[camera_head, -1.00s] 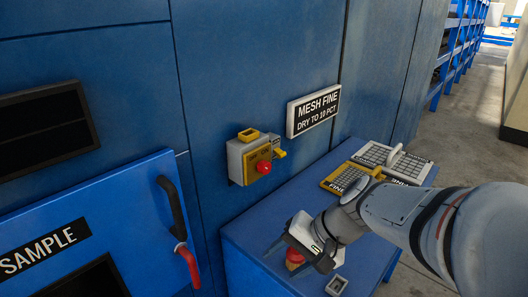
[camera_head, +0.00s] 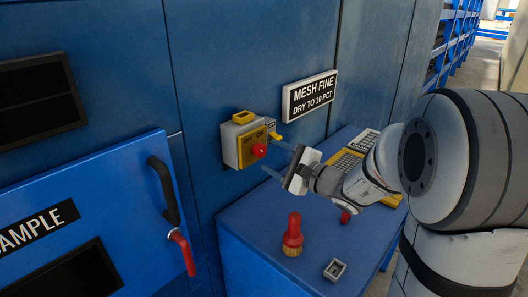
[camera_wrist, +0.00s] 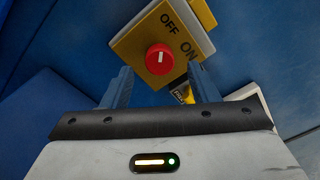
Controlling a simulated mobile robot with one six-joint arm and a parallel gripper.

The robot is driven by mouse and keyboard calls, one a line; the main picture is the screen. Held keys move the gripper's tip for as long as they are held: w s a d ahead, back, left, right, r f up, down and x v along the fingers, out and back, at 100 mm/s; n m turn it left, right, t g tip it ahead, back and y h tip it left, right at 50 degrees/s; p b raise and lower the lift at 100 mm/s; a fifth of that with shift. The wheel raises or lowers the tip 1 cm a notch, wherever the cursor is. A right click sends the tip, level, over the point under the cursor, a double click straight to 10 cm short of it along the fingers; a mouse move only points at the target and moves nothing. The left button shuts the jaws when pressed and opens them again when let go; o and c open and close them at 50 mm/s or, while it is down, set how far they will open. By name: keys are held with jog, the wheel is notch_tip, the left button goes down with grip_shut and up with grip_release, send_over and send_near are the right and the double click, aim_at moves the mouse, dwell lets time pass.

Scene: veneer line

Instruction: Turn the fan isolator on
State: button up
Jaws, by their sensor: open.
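The fan isolator is a grey box with a yellow face (camera_head: 249,140) on the blue wall, left of the sign. Its red rotary knob (camera_head: 259,150) sits low on the face; in the wrist view the knob (camera_wrist: 159,59) has a white mark, and OFF and ON are printed above and to the right. My gripper (camera_head: 280,160) points at the isolator from the right, its fingers apart and empty. In the wrist view the fingertips (camera_wrist: 160,72) lie on either side of the knob's lower part; whether they touch it cannot be told.
A blue cabinet top (camera_head: 250,215) below holds a red-topped brush (camera_head: 292,236), a small grey square part (camera_head: 335,269) and yellow and white mesh trays (camera_head: 347,161). A white sign (camera_head: 310,95) is close right of the isolator. The SAMPLE door's handle (camera_head: 168,200) sticks out at left.

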aim_at(263, 152)
jog(key=x, duration=0.4)
jog(key=shift+c, duration=0.5)
jog(key=c, duration=0.9)
